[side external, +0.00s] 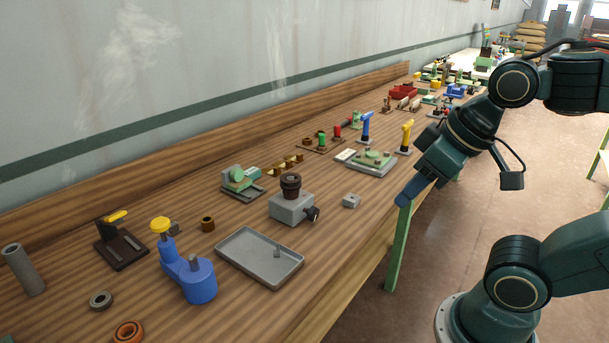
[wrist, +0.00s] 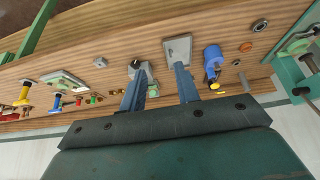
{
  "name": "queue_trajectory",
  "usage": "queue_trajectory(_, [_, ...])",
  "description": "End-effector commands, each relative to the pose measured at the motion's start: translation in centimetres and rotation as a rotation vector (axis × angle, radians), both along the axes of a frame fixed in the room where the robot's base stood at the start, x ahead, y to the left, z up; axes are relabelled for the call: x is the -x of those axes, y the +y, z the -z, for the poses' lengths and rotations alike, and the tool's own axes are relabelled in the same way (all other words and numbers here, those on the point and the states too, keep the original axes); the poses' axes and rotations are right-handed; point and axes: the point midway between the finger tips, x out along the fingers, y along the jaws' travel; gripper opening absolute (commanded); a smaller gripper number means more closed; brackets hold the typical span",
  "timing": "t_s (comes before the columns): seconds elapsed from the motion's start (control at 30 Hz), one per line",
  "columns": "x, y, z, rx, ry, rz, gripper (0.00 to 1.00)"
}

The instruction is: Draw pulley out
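A dark brown, ridged pulley (side external: 291,185) sits upright on top of a grey block (side external: 290,208) with a black knob (side external: 312,213) on its side. In the wrist view the grey block (wrist: 152,72) is partly hidden behind my left-hand finger, and I cannot clearly tell the pulley from the knob there. My gripper (side external: 413,192) is off the bench's front edge, to the right of the block and apart from it. In the wrist view my gripper (wrist: 161,68) has its two blue fingers well apart, with nothing held between them.
A shallow grey tray (side external: 260,258) lies in front of the block. A blue fixture with a yellow knob (side external: 197,275) stands left of it. A green device (side external: 240,178) is behind. A small grey block (side external: 351,201) lies to the right. Bare wood lies along the front edge.

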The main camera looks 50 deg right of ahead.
Motion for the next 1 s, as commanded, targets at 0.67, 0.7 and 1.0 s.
queue_trajectory(0.67, [-0.04,0.0,-0.03,0.0,0.0,-0.001,0.78])
queue_trajectory(0.7, [-0.04,0.0,-0.03,0.001,0.0,-0.002,0.78])
queue_trajectory(1.0, [-0.48,-0.06,-0.42,0.01,0.005,-0.015,0.78])
